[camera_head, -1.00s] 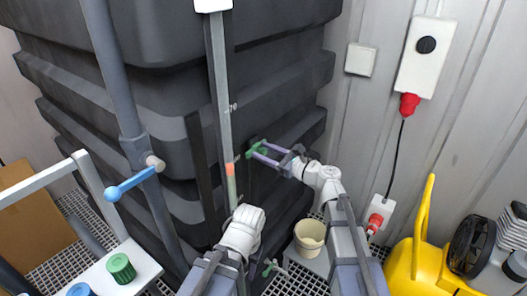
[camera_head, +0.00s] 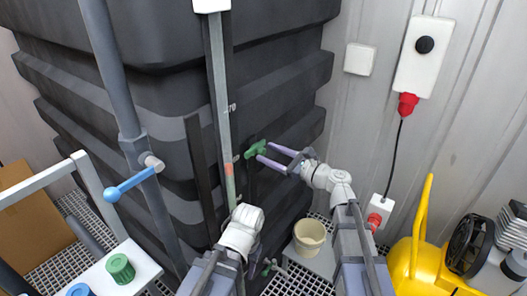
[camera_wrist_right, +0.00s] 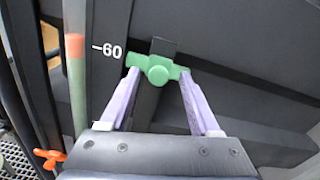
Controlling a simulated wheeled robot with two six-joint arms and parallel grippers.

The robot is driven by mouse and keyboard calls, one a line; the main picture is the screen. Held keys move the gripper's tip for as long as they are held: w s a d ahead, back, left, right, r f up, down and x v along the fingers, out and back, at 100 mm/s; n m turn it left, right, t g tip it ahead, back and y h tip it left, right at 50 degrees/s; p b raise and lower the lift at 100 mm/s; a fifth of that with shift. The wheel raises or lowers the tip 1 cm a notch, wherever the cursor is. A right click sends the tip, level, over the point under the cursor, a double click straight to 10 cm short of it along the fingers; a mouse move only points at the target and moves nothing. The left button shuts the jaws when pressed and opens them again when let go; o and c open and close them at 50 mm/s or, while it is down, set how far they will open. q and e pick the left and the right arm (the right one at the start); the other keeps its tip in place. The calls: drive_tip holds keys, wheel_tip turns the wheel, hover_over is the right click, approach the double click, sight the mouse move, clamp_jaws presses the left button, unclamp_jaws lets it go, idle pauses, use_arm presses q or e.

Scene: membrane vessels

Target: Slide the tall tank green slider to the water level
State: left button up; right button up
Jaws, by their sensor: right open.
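The green slider (camera_head: 255,149) sits on the dark wall of the tall tank (camera_head: 160,80). It also shows as a green cross-shaped knob in the right wrist view (camera_wrist_right: 158,72), beside the "60" mark. My right gripper (camera_head: 263,152) is open, its purple fingers pointing at the slider from the right. In the wrist view its fingertips (camera_wrist_right: 158,80) lie on either side of the knob, close to its ends; I cannot tell whether they touch. The level tube (camera_head: 218,80) stands left of the slider, with an orange band (camera_head: 229,170) above a greenish part. My left gripper is mostly hidden behind its wrist.
A grey pipe with a blue lever (camera_head: 130,184) stands at the left. A beige bucket (camera_head: 309,236) stands below my right arm. A yellow machine (camera_head: 418,262) is at the lower right. An orange handle (camera_wrist_right: 50,158) shows low in the wrist view.

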drive_tip(key=shift+v, duration=2.3)
drive_tip(key=s+f+n+g+h, duration=0.3)
drive_tip(key=s+f+n, duration=0.1)
drive_tip(key=f+n, duration=0.25)
drive_tip(key=s+f+n+g+h, duration=0.35)
drive_tip(key=f+n, duration=0.25)
drive_tip(key=f, duration=0.2)
drive_tip(key=s+d+f+n+g+h, duration=0.3)
drive_tip(key=s+d+f+n+h, duration=0.45)
drive_tip(key=s+d+n, duration=0.3)
drive_tip(key=s+a+n+g+h, duration=0.1)
drive_tip(key=s+a+n, duration=0.2)
drive_tip(key=a, duration=0.7)
drive_tip(key=shift+s+a+n+h, duration=0.2)
drive_tip(key=shift+s+n+h, duration=0.2)
drive_tip(key=shift+s, duration=0.4)
drive_tip(key=shift+a, duration=0.1)
